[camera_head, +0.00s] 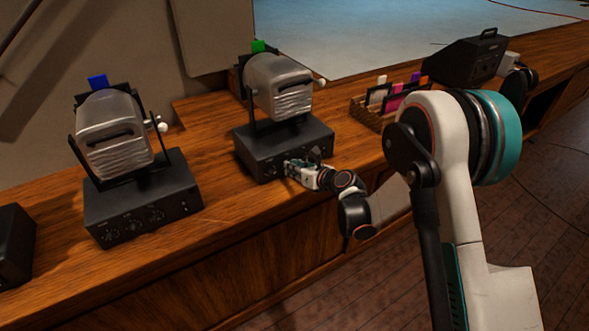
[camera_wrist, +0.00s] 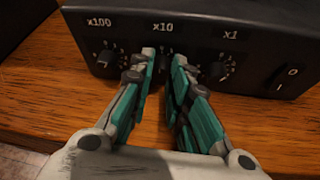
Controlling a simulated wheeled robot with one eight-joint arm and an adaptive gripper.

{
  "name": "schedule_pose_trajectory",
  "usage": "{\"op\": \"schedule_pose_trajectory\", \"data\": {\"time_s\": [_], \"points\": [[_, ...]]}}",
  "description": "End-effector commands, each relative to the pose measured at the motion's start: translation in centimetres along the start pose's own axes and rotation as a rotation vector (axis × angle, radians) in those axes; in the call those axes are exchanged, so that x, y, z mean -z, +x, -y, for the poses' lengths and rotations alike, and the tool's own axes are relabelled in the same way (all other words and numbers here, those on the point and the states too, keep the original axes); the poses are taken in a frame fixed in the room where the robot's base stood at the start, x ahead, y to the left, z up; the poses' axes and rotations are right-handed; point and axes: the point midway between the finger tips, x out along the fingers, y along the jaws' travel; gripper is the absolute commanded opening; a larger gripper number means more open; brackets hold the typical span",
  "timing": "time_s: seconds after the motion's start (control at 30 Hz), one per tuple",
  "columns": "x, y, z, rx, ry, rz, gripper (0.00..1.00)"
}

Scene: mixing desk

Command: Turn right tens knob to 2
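In the wrist view, the dark control box has three dials. The x10 knob (camera_wrist: 164,63), the tens knob, is in the middle, partly hidden by my fingers. My gripper (camera_wrist: 163,63) has one fingertip on each side of it, with a narrow gap between them. I cannot tell whether the fingers touch the knob. The x100 knob (camera_wrist: 106,57) is to the left and the x1 knob (camera_wrist: 216,70) to the right. In the head view, my gripper (camera_head: 290,169) is at the front of the right control box (camera_head: 256,148); the knob is hidden there.
A metal lamp (camera_head: 281,88) with a green tag sits on the right box. A similar left box (camera_head: 142,206) and lamp (camera_head: 113,135) stand apart to the left. A power switch (camera_wrist: 288,80) is right of x1. A card tray (camera_head: 368,113) stands to the right on the wooden desk.

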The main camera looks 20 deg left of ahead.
Motion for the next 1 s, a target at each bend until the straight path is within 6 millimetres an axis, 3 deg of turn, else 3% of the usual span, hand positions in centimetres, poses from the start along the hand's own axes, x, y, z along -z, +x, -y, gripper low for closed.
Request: {"op": "schedule_pose_trajectory", "data": {"time_s": [0.47, 1.0], "points": [[0.13, 0.02, 0.28, -0.033, 0.082, 0.004, 0.00], [0.46, 0.15, 0.82, -0.216, 0.511, 0.025, 0.00]]}}
